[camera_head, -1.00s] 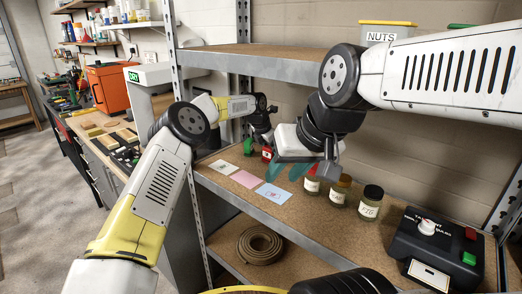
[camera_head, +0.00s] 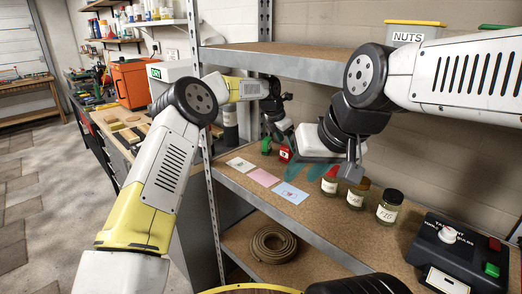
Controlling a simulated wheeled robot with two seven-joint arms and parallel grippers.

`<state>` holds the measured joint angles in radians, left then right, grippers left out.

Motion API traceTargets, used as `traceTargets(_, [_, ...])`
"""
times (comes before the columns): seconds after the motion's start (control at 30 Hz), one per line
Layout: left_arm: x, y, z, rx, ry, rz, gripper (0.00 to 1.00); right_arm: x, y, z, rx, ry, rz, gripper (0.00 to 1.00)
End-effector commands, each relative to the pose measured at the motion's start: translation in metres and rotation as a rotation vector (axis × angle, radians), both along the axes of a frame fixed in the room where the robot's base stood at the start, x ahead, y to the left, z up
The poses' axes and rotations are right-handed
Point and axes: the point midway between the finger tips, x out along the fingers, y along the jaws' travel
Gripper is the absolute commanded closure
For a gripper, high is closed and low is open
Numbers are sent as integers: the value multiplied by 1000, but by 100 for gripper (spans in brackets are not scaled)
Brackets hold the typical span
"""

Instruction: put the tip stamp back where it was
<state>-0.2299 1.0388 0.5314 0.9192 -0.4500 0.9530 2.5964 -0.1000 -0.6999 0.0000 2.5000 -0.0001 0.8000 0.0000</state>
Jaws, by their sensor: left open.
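A small green stamp-like item (camera_head: 266,145) and a small red one with a white label (camera_head: 285,154) stand side by side at the back left of the shelf board. I cannot read which is the tip stamp. My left gripper (camera_head: 284,134) is open, just above and behind the red item, apart from it as far as I can see. A white card (camera_head: 240,164), a pink card (camera_head: 264,178) and a blue card (camera_head: 290,194) lie in a row in front. My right gripper (camera_head: 353,172) hangs beside the jars; its jaws are not clear.
A red-lidded jar (camera_head: 329,187), a brown-lidded jar (camera_head: 357,196) and a black-lidded FIG jar (camera_head: 389,208) stand right of the cards. A black button box (camera_head: 430,250) is at the right end. The upper shelf (camera_head: 290,62) limits height. Translucent teal shapes lie under my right arm.

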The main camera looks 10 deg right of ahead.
Motion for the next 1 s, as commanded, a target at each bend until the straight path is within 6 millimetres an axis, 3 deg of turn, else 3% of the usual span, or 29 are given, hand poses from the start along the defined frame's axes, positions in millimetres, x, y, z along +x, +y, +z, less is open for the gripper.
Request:
traceTargets(0.53, [-54, 82, -5, 6, 6, 3, 28, 0, 0, 0, 0, 0, 0, 64])
traceTargets(0.73, [-63, 94, -5, 4, 6, 1, 28, 0, 0, 0, 0, 0, 0, 64])
traceTargets(1.0, [-63, 95, -5, 3, 5, 1, 28, 0, 0, 0, 0, 0, 0, 64])
